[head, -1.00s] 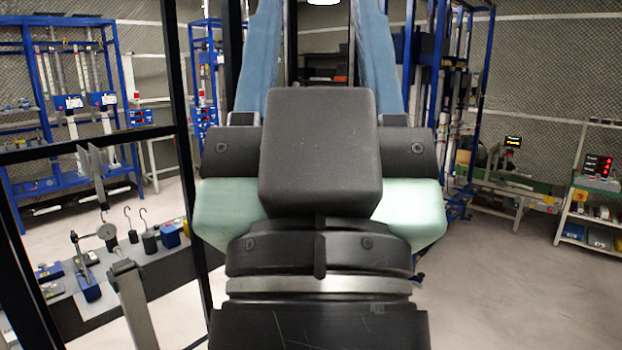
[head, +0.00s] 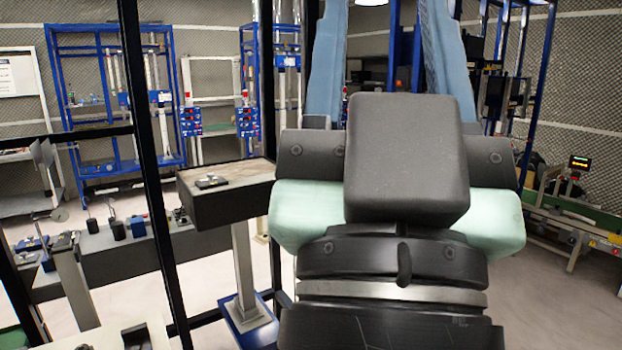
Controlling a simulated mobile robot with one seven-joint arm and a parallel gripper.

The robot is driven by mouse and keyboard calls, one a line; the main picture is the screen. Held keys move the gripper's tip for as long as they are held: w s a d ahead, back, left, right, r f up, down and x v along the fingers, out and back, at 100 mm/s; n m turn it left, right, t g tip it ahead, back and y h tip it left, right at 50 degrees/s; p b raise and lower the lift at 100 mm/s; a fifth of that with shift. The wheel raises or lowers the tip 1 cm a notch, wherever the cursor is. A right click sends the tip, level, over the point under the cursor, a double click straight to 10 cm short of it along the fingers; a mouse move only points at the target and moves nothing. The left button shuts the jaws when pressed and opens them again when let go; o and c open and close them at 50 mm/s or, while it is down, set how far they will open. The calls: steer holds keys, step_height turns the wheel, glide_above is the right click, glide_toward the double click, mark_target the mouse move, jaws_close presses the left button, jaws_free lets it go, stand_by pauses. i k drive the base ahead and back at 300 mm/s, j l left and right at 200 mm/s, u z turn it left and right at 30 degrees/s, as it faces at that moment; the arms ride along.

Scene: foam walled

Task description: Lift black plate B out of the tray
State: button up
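I cannot make out black plate B or the tray in the head view. My own arm, with its dark block and pale green sides, fills the middle and right of the picture and hides what lies behind it. My gripper does not show, so its state and what it may hold are not visible.
A dark slab-topped pedestal (head: 228,195) with a small device (head: 210,182) stands left of my arm. A dark bench (head: 110,250) holds weights and stands. A black post (head: 150,170) is in front. Blue racks (head: 110,120) line the back. A pale surface (head: 115,335) shows lower left.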

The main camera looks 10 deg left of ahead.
mark_target(212, 181)
steer(key=i+l+u, duration=0.1)
steer(key=i+l, duration=0.75)
steer(key=l, duration=0.15)
steer(key=i+l+u, duration=0.15)
steer(key=i+l, duration=0.3)
steer(key=i+j+u, duration=0.15)
steer(key=i+j, duration=0.75)
steer(key=i+j+u, duration=0.1)
steer(key=i+j, duration=0.65)
steer(key=i, duration=0.2)
